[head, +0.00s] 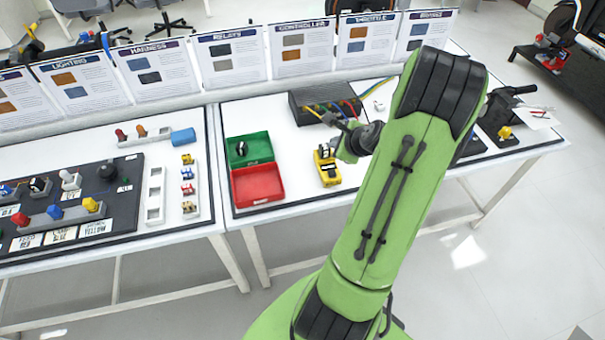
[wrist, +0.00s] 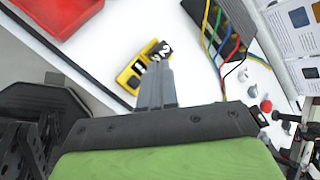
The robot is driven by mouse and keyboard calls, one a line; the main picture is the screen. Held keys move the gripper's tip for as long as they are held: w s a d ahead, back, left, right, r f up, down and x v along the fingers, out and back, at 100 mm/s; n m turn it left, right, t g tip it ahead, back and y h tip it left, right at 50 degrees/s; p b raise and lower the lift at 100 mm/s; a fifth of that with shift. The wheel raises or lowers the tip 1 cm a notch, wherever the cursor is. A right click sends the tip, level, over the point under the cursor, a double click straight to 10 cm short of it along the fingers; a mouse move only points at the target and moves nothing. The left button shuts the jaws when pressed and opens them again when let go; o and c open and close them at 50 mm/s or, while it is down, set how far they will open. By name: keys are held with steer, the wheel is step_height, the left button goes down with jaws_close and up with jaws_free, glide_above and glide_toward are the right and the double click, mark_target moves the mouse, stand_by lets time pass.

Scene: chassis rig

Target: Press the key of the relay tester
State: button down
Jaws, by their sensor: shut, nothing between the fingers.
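The relay tester is a small yellow unit with a black block on it (head: 328,172), on the white table right of the red tray in the head view. In the wrist view the yellow tester (wrist: 129,78) lies just past my fingertips, with a black block marked "2" on it. The fingers partly cover the tester, and I cannot clearly make out its key. Contact cannot be told.
A red tray (head: 257,186) and a green tray (head: 249,148) lie left of the tester. A black box with coloured wires (head: 303,98) stands behind it, also in the wrist view (wrist: 236,22). Upright info cards line the back. Bare table lies in front of the tester.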

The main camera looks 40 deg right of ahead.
mark_target(333, 175)
steer(key=shift+d+f+m, duration=0.15)
steer(key=shift+m, duration=0.15)
steer(key=shift+f, duration=0.1)
step_height(333, 175, down, 9)
steer(key=b, duration=0.7)
steer(key=shift+b, duration=0.35)
stand_by(1.3)
steer(key=shift+f, duration=0.25)
steer(key=shift+f+b, duration=0.45)
steer(key=shift+b, duration=0.15)
stand_by(0.4)
stand_by(0.3)
steer(key=shift+r+p, duration=0.9)
steer(key=shift+r, duration=0.05)
